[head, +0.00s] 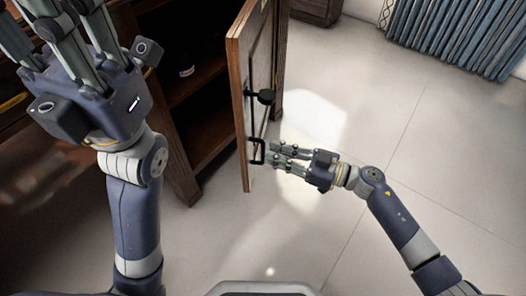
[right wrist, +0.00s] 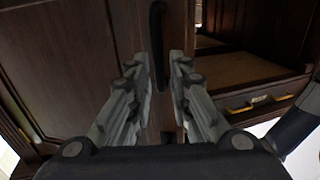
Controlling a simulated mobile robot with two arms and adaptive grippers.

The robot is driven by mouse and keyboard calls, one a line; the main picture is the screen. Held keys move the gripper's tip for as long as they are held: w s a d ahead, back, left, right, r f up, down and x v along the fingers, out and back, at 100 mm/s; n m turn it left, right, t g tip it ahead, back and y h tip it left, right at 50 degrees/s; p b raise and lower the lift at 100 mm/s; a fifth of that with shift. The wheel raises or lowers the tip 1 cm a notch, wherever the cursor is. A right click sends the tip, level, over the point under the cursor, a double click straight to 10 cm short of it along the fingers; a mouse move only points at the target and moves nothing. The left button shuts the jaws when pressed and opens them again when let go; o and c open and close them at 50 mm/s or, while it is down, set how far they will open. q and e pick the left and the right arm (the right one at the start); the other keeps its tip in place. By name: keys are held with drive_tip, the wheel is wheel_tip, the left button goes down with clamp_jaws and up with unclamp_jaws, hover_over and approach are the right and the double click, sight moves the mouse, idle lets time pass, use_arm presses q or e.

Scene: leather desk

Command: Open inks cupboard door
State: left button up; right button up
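The cupboard door (head: 240,82) is brown wood and stands swung open, seen nearly edge-on in the head view. Its black handle (head: 257,151) is low on the door's face. My right gripper (head: 271,156) is at the handle, coming from the right. In the right wrist view its two fingers (right wrist: 161,68) are apart, with the black handle (right wrist: 157,35) showing in the gap between them. I cannot tell whether they touch it. My left gripper (head: 62,22) is raised at the upper left, fingers spread and empty, tips partly cut off.
The dark cupboard interior (head: 195,85) has shelves and a small dark jar (head: 186,71). The tiled floor (head: 400,130) is clear to the right. A blue curtain (head: 460,32) hangs at the far right.

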sight(263, 161)
drive_tip(key=shift+b+x, duration=0.65)
drive_tip(key=shift+x, duration=1.45)
clamp_jaws()
